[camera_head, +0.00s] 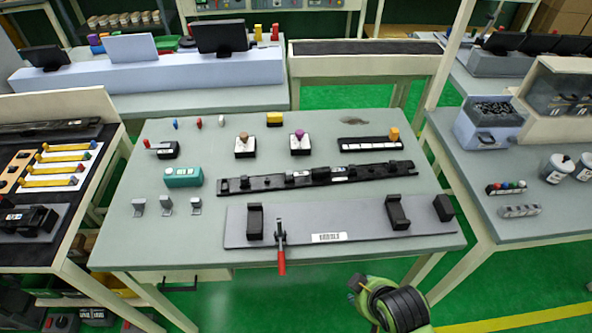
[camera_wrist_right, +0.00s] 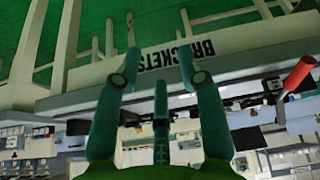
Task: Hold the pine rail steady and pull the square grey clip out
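I see no rail that is clearly pine. A long black rail (camera_head: 315,178) lies across the middle of the table, with small darker pieces along it. Three small grey clips (camera_head: 166,205) stand in a row at the table's left front, apart from the rail. They are too small to tell which is square. My right gripper (camera_wrist_right: 159,55) shows in the right wrist view with its fingers spread and nothing between them. My left gripper is in neither view.
A grey plate (camera_head: 362,228) with black holders and a red-handled clamp (camera_head: 281,262) lies at the table's (camera_head: 120,244) front. A teal box (camera_head: 183,177) and small blocks stand behind the clips. Side benches flank the table.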

